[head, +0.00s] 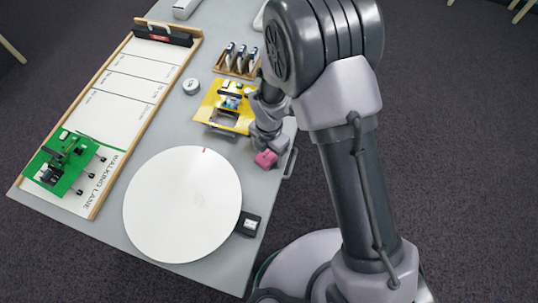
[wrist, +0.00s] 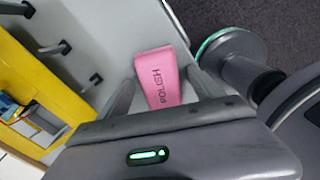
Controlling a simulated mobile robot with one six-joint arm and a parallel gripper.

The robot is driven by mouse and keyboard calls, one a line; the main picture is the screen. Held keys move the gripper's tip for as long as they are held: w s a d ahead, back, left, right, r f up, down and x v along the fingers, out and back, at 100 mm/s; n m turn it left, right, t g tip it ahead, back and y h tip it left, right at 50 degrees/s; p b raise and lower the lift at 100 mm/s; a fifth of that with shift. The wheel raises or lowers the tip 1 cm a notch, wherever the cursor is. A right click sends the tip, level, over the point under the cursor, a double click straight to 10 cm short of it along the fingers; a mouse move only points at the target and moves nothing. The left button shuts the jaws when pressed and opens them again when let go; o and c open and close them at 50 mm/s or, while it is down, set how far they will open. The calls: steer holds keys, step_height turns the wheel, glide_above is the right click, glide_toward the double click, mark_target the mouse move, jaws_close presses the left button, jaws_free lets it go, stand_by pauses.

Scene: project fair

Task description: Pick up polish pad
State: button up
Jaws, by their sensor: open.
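The polish pad (wrist: 160,80) is a pink block marked "POLISH", lying on the grey table near its edge. In the head view the pad (head: 265,159) shows as a small pink shape just below the end of my arm. My gripper (wrist: 160,90) is open, with one finger on each side of the pad in the wrist view. I cannot tell whether the fingers touch it. In the head view my gripper (head: 268,147) is close over the pad and partly hides it.
A yellow stand (head: 222,108) is beside my gripper, with a wooden rack (head: 237,64) of bottles behind it. A large white disc (head: 182,204) lies in front. A green board (head: 62,160) sits on the walking lane board (head: 118,95) at left.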

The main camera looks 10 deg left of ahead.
mark_target(269, 152)
steer(key=c, duration=1.6)
steer(key=shift+r, duration=0.25)
step_height(269, 152, up, 3)
steer(key=shift+r+p, duration=0.2)
steer(key=shift+p, duration=0.9)
steer(key=s+d+r+p, duration=0.1)
steer(key=s+d+p, duration=0.1)
steer(key=s+d, duration=0.8)
steer(key=shift+s+d, duration=0.25)
steer(key=shift+d, duration=0.85)
steer(key=shift+r, duration=0.1)
